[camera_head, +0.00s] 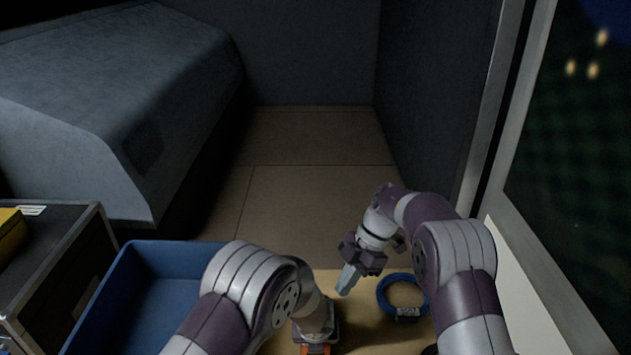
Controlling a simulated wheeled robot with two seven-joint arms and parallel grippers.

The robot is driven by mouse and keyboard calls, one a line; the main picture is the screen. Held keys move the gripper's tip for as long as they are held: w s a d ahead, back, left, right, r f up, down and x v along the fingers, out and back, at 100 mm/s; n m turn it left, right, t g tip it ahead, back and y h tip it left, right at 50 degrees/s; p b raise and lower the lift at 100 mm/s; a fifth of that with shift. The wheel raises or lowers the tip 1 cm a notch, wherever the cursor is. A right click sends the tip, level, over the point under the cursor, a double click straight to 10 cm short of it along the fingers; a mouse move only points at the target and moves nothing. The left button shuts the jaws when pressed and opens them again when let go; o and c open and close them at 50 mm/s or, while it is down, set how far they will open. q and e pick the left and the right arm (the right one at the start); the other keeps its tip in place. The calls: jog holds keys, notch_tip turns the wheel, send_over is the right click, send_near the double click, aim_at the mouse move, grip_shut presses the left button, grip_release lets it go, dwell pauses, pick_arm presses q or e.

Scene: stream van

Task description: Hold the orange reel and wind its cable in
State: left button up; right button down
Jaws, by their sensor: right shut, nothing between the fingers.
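A small patch of orange (317,350), probably part of the orange reel, shows at the bottom edge, just below my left gripper (316,335). My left gripper points down there, and its fingers are hidden or cut off, so I cannot tell whether it holds the reel. My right gripper (346,281) is shut and empty above the tan table (375,335), up and to the right of the orange patch. I cannot make out the reel's cable or its crank.
A blue coiled cable (382,298) with a dark tag lies right of my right gripper. A blue bin (131,268) stands at the left, beside a black case (62,262) with a yellow item (10,233) on it. A window (578,190) is at the right.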

jog(key=shift+f, duration=0.1)
jog(key=w+a, duration=0.2)
jog(key=w, duration=0.3)
jog(key=f, duration=0.6)
jog(key=shift+s, duration=0.35)
jog(key=shift+s+a, duration=0.35)
jog(key=shift+s, duration=0.15)
dwell(0.6)
jog(key=shift+s+d, duration=0.2)
jog(key=shift+d, duration=0.05)
jog(key=shift+s+d+r, duration=0.1)
jog(key=shift+s+d, duration=0.35)
jog(key=shift+s, duration=0.15)
jog(key=shift+s+d, duration=0.25)
jog(key=shift+s, duration=0.45)
jog(key=shift+s, duration=0.2)
